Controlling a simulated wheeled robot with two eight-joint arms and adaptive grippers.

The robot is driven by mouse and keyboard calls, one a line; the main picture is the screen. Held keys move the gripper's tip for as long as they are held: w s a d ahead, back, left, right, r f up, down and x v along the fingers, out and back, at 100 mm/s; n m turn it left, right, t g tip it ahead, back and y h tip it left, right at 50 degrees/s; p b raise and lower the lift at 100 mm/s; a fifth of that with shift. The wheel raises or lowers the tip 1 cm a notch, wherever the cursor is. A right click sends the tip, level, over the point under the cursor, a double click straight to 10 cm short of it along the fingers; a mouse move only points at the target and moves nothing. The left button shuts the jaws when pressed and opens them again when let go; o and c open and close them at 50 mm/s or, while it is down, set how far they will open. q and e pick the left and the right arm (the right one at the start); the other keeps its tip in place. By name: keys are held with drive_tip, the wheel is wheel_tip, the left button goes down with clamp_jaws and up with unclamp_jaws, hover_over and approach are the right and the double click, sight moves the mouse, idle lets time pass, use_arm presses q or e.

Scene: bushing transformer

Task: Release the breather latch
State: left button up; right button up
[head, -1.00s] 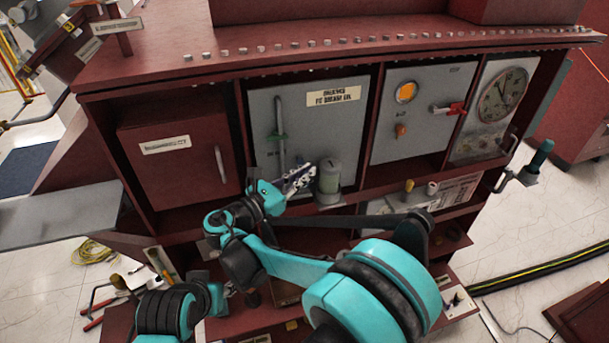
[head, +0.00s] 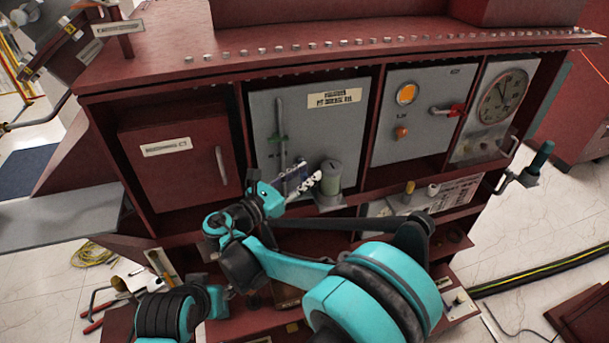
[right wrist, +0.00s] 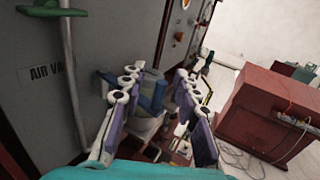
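The breather is a pale green canister with a grey lid (head: 331,172), standing on the shelf in front of the grey panel in the head view. A small blue part, perhaps its latch, shows between my right fingers in the right wrist view (right wrist: 152,95). My right gripper (head: 300,178) is at the left side of the canister. In the right wrist view (right wrist: 158,105) its two fingers are spread apart, one on each side of the blue part. Contact with it cannot be made out. My left arm is low at left; its gripper (head: 228,291) is small and unclear.
A vertical grey pipe with a green handle (head: 279,138) runs on the panel left of the canister. A red-handled lever (head: 448,110) and a gauge (head: 503,95) are to the right. A dark red cabinet door (head: 180,155) is at left.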

wheel_tip(320, 180, up, 10)
idle(0.5)
